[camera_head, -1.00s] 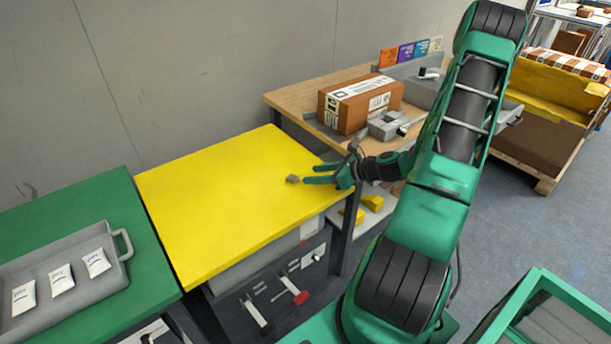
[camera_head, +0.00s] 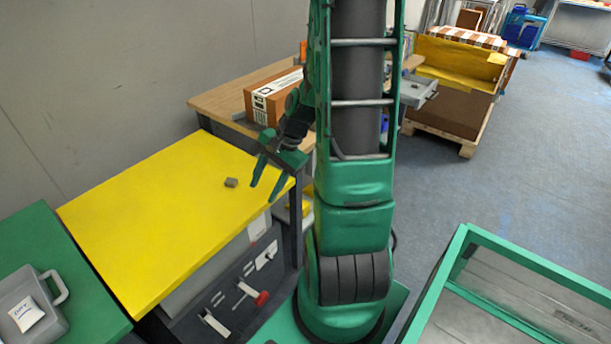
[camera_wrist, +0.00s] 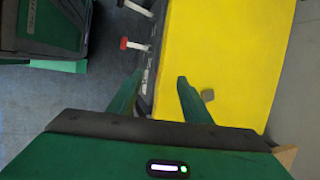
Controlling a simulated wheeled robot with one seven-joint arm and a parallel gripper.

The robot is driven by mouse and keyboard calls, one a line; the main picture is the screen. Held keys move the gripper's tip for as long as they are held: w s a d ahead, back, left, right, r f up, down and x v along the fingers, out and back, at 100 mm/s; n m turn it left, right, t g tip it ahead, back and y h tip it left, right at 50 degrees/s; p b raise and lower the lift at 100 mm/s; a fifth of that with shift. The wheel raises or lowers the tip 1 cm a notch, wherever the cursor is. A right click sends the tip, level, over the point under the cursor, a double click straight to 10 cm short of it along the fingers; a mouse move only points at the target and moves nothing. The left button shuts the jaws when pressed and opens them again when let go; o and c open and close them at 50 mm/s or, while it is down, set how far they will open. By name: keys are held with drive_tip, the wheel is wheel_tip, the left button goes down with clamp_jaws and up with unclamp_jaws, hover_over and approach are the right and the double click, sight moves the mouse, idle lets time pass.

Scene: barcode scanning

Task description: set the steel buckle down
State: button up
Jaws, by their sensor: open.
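The steel buckle (camera_head: 231,182) is a small grey block lying on the yellow table top (camera_head: 160,215), towards its right end. It also shows in the wrist view (camera_wrist: 208,95), on the yellow surface just right of the right finger. My gripper (camera_head: 265,182) is open and empty, at the table's right edge. Its green fingers are spread and apart from the buckle. In the wrist view one finger is over the yellow surface and the other is past the table's edge.
A brown carton (camera_head: 272,95) stands on the wooden table behind my gripper. A green table (camera_head: 60,270) with a grey tray (camera_head: 45,312) is at the left. Levers with red and white handles (camera_head: 260,298) sit below the yellow table's front edge. Most of the yellow top is clear.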

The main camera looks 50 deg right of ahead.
drive_tip(key=s+a+r+n+g+h, duration=0.2)
drive_tip(key=s+r+n+g+h, duration=0.1)
drive_tip(key=s+r+n, duration=0.7)
drive_tip(key=s+r, duration=0.4)
drive_tip(key=s, duration=0.3)
drive_tip(key=shift+r+n, duration=0.15)
drive_tip(key=shift+n, duration=0.15)
drive_tip(key=shift+s+a, duration=0.1)
